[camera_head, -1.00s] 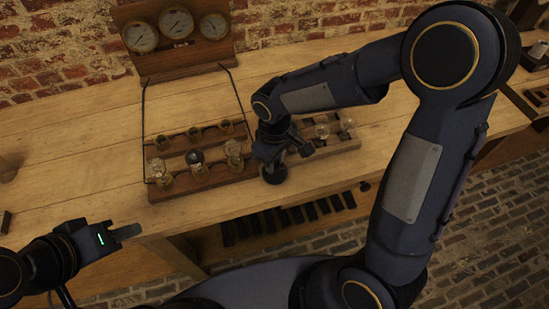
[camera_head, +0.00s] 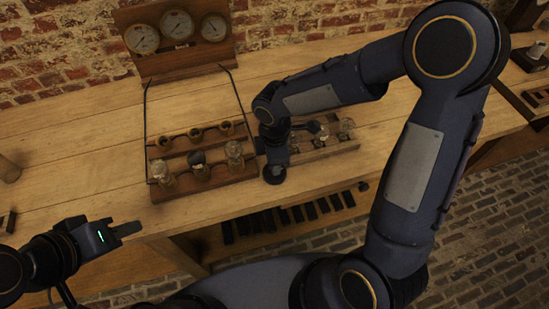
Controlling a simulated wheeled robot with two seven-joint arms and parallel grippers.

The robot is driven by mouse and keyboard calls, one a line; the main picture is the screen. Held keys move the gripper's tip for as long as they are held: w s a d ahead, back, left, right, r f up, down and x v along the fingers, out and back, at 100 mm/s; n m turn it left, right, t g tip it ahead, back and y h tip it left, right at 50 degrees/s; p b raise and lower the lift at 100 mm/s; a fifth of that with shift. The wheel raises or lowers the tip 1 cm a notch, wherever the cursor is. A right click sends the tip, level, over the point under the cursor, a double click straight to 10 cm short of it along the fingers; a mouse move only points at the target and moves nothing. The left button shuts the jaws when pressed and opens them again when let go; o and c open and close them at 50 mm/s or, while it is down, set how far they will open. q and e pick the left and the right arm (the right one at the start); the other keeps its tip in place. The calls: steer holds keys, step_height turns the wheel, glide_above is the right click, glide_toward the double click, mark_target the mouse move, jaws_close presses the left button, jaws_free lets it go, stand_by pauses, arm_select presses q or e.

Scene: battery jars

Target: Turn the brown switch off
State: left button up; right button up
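A wooden board (camera_head: 343,145) with several small round pieces on top stands right of centre on the bench. I cannot tell which of its parts is the brown switch. My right gripper (camera_head: 309,131) is at this board, at its left part, and its arm covers some of it. Its fingers are small and dark, so their opening does not show clearly. My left gripper (camera_head: 127,229) is at the bench's front edge at lower left, away from the board. It is seen from the side and holds nothing visible.
A stepped wooden rack (camera_head: 205,182) with glass jars and brass caps stands just left of my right wrist. A wooden panel (camera_head: 185,63) with three round gauges stands behind it. Dark wires (camera_head: 145,120) run along the rack.

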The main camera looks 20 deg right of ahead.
steer(key=shift+n, duration=0.7)
steer(key=o, duration=1)
steer(key=shift+r, duration=0.1)
step_height(320, 180, up, 8)
steer(key=shift+f+p, duration=0.15)
steer(key=shift+p, duration=0.15)
steer(key=s+d+r+m+t+y, duration=0.2)
steer(key=s+d+r+m, duration=0.1)
steer(key=s+m, duration=0.5)
steer(key=s+d+r+m+t+y, duration=0.1)
steer(key=s+d+r+m+t, duration=0.2)
steer(key=m, duration=0.9)
steer(key=s+d, duration=0.3)
steer(key=s, duration=0.1)
steer(key=shift+s+r+t+y, duration=0.3)
steer(key=shift+s+r+y, duration=0.05)
steer(key=shift+s+y, duration=0.05)
